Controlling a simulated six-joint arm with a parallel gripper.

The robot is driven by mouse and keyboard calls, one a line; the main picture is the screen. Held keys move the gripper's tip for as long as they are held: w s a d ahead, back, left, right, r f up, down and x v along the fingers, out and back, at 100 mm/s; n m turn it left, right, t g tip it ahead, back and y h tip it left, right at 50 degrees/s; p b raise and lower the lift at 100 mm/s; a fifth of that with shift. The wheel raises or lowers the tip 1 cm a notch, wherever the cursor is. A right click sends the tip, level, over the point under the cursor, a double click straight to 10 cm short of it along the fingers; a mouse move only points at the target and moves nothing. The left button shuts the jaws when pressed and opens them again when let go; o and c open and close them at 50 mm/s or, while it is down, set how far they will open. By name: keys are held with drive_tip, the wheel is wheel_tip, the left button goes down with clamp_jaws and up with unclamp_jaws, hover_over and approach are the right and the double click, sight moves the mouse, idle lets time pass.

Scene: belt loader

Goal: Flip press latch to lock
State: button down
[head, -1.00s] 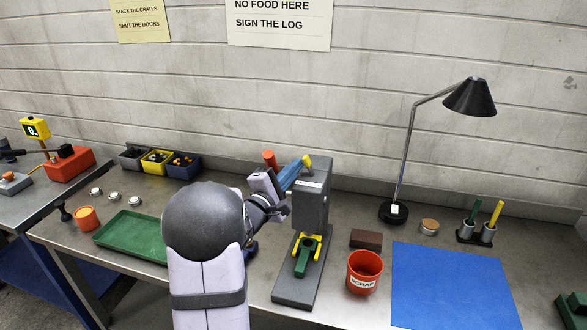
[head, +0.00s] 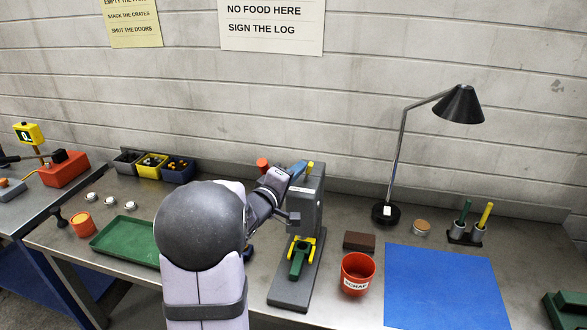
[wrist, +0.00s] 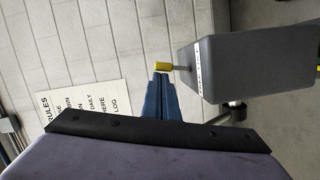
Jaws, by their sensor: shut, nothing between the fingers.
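The grey press (head: 307,205) stands on the bench right of my arm. Its latch shows as a small yellow grip (head: 310,168) beside the press head's top. In the wrist view the yellow grip (wrist: 163,66) sits on a short grey pin reaching out from the press head (wrist: 228,65). My gripper (head: 299,168) has blue fingers, shut and empty, at the press top. In the wrist view its fingertips (wrist: 161,76) are right at the yellow grip; I cannot tell whether they touch. A green part (head: 298,258) lies in the yellow fixture (head: 316,246) on the press base.
An orange knob (head: 262,164) shows behind my wrist. The red scrap cup (head: 357,274), brown block (head: 359,241) and blue mat (head: 445,285) lie right of the press. A green tray (head: 125,240) is left of my arm. A black lamp (head: 388,213) stands behind.

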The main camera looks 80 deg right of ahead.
drive_tip(key=shift+a, duration=0.1)
drive_tip(key=p+v, duration=0.3)
drive_tip(key=v, duration=0.6)
drive_tip(key=shift+a, duration=0.45)
idle(0.3)
